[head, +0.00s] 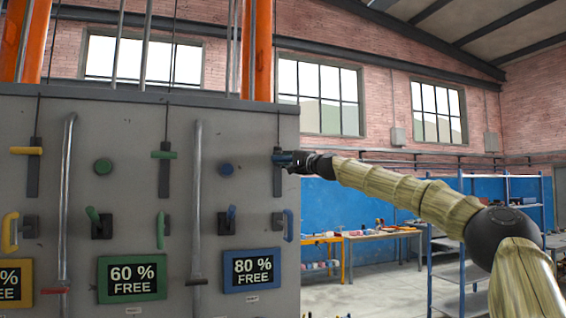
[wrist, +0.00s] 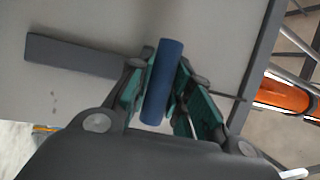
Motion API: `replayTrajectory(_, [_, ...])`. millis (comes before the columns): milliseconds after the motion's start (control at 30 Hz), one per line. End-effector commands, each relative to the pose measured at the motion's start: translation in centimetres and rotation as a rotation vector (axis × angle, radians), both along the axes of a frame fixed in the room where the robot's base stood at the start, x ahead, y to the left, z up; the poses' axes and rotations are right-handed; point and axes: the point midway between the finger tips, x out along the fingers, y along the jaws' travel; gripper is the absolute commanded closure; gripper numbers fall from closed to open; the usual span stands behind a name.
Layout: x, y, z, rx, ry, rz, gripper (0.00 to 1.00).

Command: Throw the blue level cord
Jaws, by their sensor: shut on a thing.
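The blue level cord's handle (head: 279,158) is a short blue bar at the upper part of a dark vertical slot (head: 278,182), near the right edge of the grey panel. A thin dark cord runs up from it. In the wrist view the handle is a blue cylinder (wrist: 163,85) between my green-padded fingers. My gripper (head: 290,159) is closed around the handle, with a finger on each side; it also shows in the wrist view (wrist: 160,100). In the head view my gripper partly hides the handle.
The grey panel (head: 140,130) has a blue button (head: 226,169), a blue lever (head: 231,213), a blue side handle (head: 290,225) and an 80 % sign (head: 252,270). Green (head: 164,155) and yellow (head: 26,151) cord handles sit further left. Workbenches (head: 380,235) and shelving stand behind on the right.

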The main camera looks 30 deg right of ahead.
Motion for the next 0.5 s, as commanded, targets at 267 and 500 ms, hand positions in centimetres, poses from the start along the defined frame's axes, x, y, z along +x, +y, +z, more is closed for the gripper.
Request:
replayTrajectory(267, [-0.17,-0.11,0.57,0.001,-0.007,-0.004,0.58])
replayTrajectory(500, [-0.26,-0.11,0.40,0.001,-0.006,-0.002,0.58])
